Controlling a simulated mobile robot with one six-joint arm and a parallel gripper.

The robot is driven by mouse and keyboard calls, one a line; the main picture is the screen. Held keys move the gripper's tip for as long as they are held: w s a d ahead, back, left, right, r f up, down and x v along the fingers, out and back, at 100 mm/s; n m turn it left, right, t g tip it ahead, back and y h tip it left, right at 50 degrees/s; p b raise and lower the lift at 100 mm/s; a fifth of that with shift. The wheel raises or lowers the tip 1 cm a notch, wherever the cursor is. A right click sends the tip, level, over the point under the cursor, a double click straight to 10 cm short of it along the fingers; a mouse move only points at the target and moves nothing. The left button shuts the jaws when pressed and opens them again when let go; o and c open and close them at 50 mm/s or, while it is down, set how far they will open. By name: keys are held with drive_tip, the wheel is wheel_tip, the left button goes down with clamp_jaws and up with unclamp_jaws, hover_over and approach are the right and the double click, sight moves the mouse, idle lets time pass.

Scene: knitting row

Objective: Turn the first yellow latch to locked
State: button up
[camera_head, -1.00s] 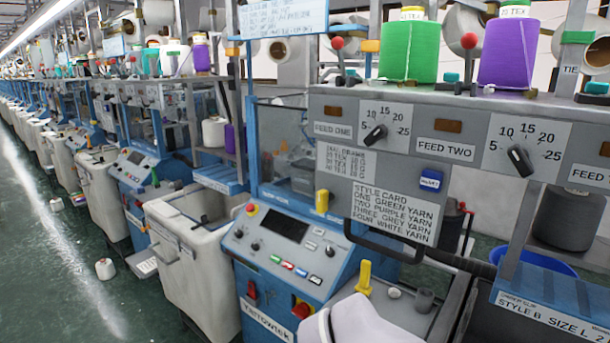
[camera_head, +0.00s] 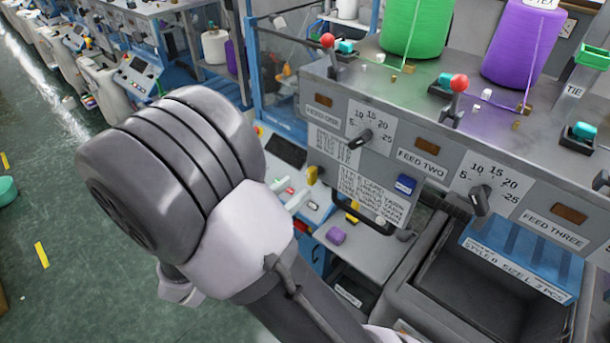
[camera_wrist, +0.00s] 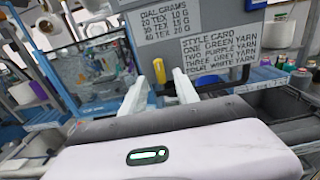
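The first yellow latch (camera_head: 312,175) is a small upright yellow lever at the left end of the grey feed panel, beside the style card. In the wrist view the latch (camera_wrist: 159,70) stands upright, seen between my two pale fingertips. My gripper (camera_wrist: 160,85) is open with nothing between its fingers. In the head view its pale fingers (camera_head: 291,198) reach toward the panel just left of the latch; I cannot tell whether they touch it. A second yellow piece (camera_head: 352,210) shows lower down, near the black handle. My arm hides part of the blue machine.
Green (camera_head: 415,25) and purple (camera_head: 525,45) cones stand above. A purple piece (camera_head: 335,236) lies on the grey shelf. A deep bin (camera_head: 490,290) is at lower right.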

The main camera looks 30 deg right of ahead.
sight(309, 177)
drive_tip(key=x, duration=0.5)
drive_tip(key=shift+w+d, duration=0.1)
drive_tip(key=shift+d, duration=0.1)
clamp_jaws()
